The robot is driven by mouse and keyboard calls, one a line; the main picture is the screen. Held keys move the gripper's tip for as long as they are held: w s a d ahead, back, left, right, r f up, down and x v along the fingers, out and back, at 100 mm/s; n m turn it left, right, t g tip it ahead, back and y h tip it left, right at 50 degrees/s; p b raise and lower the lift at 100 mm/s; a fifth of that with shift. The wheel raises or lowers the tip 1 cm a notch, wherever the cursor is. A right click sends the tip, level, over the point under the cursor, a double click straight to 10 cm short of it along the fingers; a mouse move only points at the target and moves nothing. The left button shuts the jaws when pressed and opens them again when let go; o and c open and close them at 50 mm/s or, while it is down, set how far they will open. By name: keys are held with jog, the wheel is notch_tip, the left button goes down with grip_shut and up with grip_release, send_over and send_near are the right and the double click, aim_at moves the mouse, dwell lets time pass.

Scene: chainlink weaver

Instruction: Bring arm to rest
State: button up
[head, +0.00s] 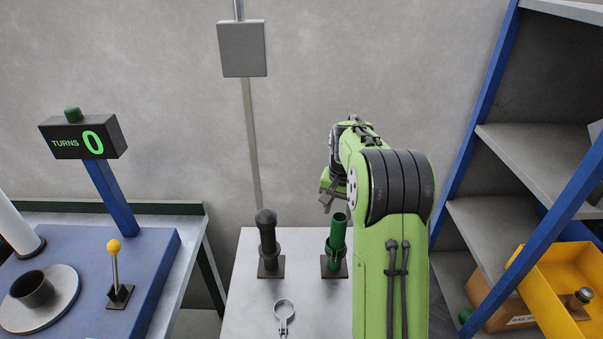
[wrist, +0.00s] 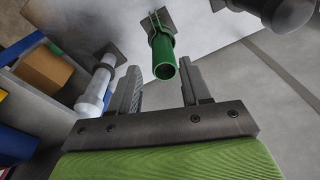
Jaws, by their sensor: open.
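My arm, light green with a dark elbow, reaches forward over the small table in the head view. My gripper (head: 328,197) is open and empty, above the top of a green tube (head: 337,236). The tube stands upright on a dark square base, with a collar around it. In the wrist view the two fingers of my gripper (wrist: 158,80) are apart, and the open end of the green tube (wrist: 163,58) shows beyond the gap between them. I cannot tell the exact clearance. My forearm hides the right part of the table.
A black post (head: 267,240) and a ring clamp (head: 284,311) are on the small table (head: 243,305). Left is a blue-topped bench with a yellow-knobbed lever (head: 114,255) and a "TURNS 0" display (head: 83,137). Right are blue-framed shelves (head: 500,150) and a yellow bin (head: 560,285).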

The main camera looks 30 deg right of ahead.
jog(key=s+a+r+n+t, duration=0.2)
jog(key=s+a+r+n, duration=0.2)
jog(key=s+a+r, duration=0.8)
jog(key=s+a+f+n+t, duration=0.1)
jog(key=s+a+n, duration=0.1)
jog(key=s, duration=0.5)
jog(key=s+a+f+n+t, duration=0.1)
jog(key=s+a+n, duration=0.2)
jog(key=s+a, duration=0.2)
jog(key=shift+s+a+f+t, duration=0.15)
jog(key=shift+s+a+t, duration=0.15)
jog(key=shift+s, duration=0.75)
